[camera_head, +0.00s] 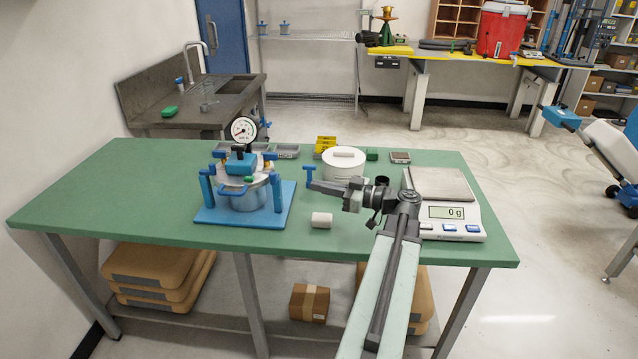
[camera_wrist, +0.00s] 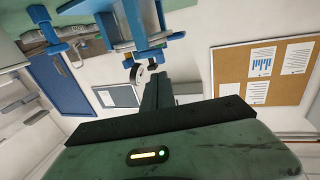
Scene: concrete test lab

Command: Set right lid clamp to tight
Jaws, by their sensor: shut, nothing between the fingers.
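The pressure pot (camera_head: 245,197) stands on a blue base plate (camera_head: 216,216) on the green table, with a round dial gauge (camera_head: 243,129) above its lid. The right lid clamp (camera_head: 270,157) shows as a blue piece at the lid's right side; its exact setting cannot be told. The left lid clamp (camera_head: 220,154) is opposite. My gripper (camera_head: 314,184) is right of the pot, apart from it, pointing left, shut and empty. In the wrist view my dark fingers (camera_wrist: 154,88) are together, below blue clamp parts (camera_wrist: 150,45).
A blue T-shaped handle (camera_head: 309,172) shows by my fingertips. A white cylinder (camera_head: 321,220) lies in front of my gripper. A white round container (camera_head: 344,163) is behind it. A scale (camera_head: 450,215) stands right. The table's left part is clear.

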